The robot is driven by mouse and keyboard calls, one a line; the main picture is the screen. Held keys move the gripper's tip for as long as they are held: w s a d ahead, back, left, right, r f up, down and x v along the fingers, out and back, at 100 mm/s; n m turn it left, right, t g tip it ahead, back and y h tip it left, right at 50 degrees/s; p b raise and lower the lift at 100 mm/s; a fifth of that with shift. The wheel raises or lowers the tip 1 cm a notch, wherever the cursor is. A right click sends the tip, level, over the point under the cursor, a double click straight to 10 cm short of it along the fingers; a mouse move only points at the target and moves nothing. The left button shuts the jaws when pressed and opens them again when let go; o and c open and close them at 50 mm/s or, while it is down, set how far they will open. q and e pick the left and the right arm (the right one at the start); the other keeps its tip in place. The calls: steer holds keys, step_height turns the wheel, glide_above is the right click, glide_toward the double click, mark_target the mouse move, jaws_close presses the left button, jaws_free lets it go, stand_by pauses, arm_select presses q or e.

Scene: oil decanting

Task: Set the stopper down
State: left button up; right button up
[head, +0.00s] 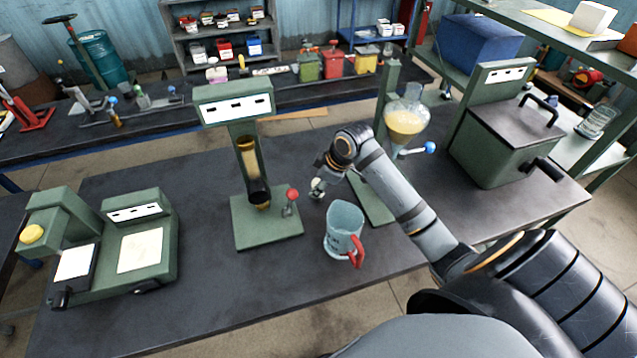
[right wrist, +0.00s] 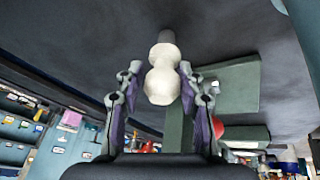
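The stopper (right wrist: 163,80) has a pale rounded knob and a grey plug end. It is between the fingers of my right gripper (right wrist: 160,75), with a narrow gap showing on each side. Its plug end points at the dark tabletop and seems to meet it. In the head view the stopper (head: 317,184) is small, under my right gripper (head: 318,180), between the green stand and the jug. The glass separating funnel (head: 405,124) holds yellowish liquid and has a blue-handled tap. My left gripper is not in view.
A glass jug (head: 343,225) with a red handle stands close in front of the gripper. A green stand with a display (head: 235,102) is left of it, a green scale (head: 140,250) further left. A green lidded box (head: 505,145) is at right.

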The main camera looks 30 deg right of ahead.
steer(key=shift+o, duration=0.9)
